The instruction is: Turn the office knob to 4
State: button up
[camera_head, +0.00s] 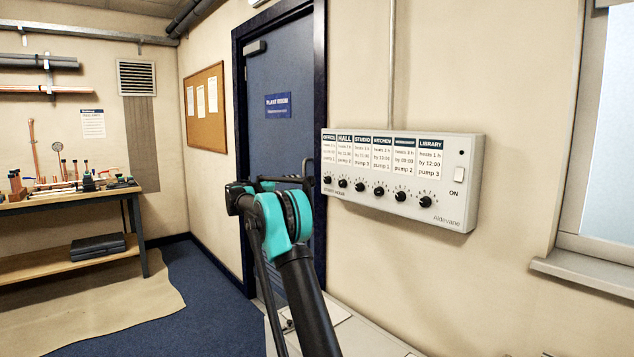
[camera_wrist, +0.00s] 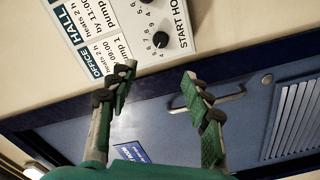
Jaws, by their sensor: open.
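The white control panel (camera_head: 455,205) hangs on the wall right of the door, with a row of black knobs under printed labels. The office knob (camera_head: 327,180) is the leftmost, under the OFFICE label. In the wrist view the panel is turned, and the office knob (camera_wrist: 160,40) shows near the top with small numerals around it. Its pointer setting is too small to tell. My gripper (camera_wrist: 158,72) is open and empty; the knob shows beyond and above the gap between its fingertips, apart from them. In the head view my arm partly hides the gripper (camera_head: 288,182), left of the panel.
The hall knob (camera_head: 343,183) sits close beside the office knob. A blue door (camera_head: 275,75) with a handle (camera_wrist: 215,104) stands left of the panel. A window sill (camera_head: 590,270) juts out at right. A workbench (camera_head: 70,195) with tools stands far left.

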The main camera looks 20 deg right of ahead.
aim_at(325, 180)
jog(key=x, duration=1.6)
jog(key=shift+s+d+f, duration=0.1)
grip_shut()
